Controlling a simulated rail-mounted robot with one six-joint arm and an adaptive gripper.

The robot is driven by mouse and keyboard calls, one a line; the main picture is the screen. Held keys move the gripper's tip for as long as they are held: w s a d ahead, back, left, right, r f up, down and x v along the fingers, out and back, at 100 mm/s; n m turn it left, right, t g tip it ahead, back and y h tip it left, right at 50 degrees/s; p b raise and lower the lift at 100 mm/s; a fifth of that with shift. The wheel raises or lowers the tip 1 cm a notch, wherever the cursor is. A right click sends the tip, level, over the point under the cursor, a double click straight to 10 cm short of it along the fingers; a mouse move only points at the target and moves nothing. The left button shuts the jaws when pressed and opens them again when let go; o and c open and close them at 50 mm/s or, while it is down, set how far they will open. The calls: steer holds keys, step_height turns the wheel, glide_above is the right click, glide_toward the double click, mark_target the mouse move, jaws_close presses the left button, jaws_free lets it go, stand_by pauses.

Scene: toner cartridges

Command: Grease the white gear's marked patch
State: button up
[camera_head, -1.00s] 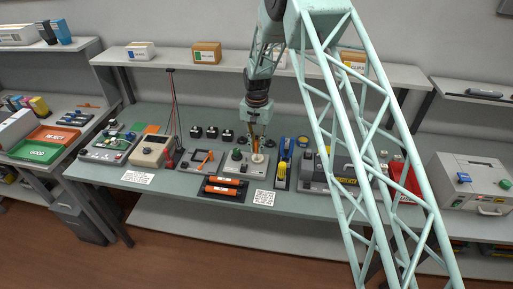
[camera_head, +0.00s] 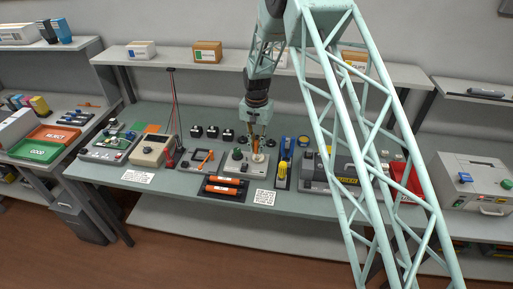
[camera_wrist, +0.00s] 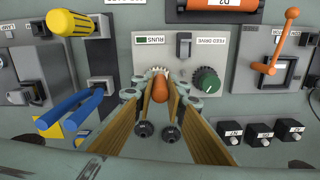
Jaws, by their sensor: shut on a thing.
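The white gear (camera_head: 258,158) sits on the grey feed drive unit (camera_head: 238,168), below my gripper. In the wrist view only some of its pale teeth (camera_wrist: 158,70) show; its marked patch is hidden. My gripper (camera_wrist: 160,96) is shut on an orange-brown handled tool (camera_wrist: 160,88), seen nearly end-on between the fingers. The tool's lower end is hidden, so I cannot tell whether it touches the gear. The unit also shows in the wrist view with its green knob (camera_wrist: 206,82) and a dark switch (camera_wrist: 184,46).
Yellow and blue hand tools (camera_head: 284,162) stand in a holder just right of the unit. Orange cylinders (camera_head: 222,186) lie in a dark tray in front. An orange lever device (camera_head: 203,160) is at left, with small black blocks (camera_head: 212,132) behind. A shelf (camera_head: 225,66) runs above.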

steer(key=shift+w+d, duration=0.15)
steer(key=shift+w, duration=0.2)
steer(key=shift+s+a+b, duration=0.2)
steer(key=shift+s+b, duration=0.15)
steer(key=shift+s, duration=0.05)
stand_by(0.5)
steer(key=shift+w+d, duration=0.2)
steer(key=shift+w, duration=0.2)
stand_by(0.4)
steer(key=shift+r, duration=0.1)
steer(key=shift+r+p, duration=0.75)
steer(key=shift+r, duration=2.65)
steer(key=shift+f, duration=0.2)
steer(key=shift+s+a+f+b, duration=0.1)
steer(key=shift+f+b, duration=0.8)
steer(key=shift+f, duration=0.55)
steer(key=shift+s+f+b, duration=0.1)
steer(key=shift+f+b, duration=0.75)
steer(key=shift+f, duration=0.6)
steer(key=shift+f, duration=0.45)
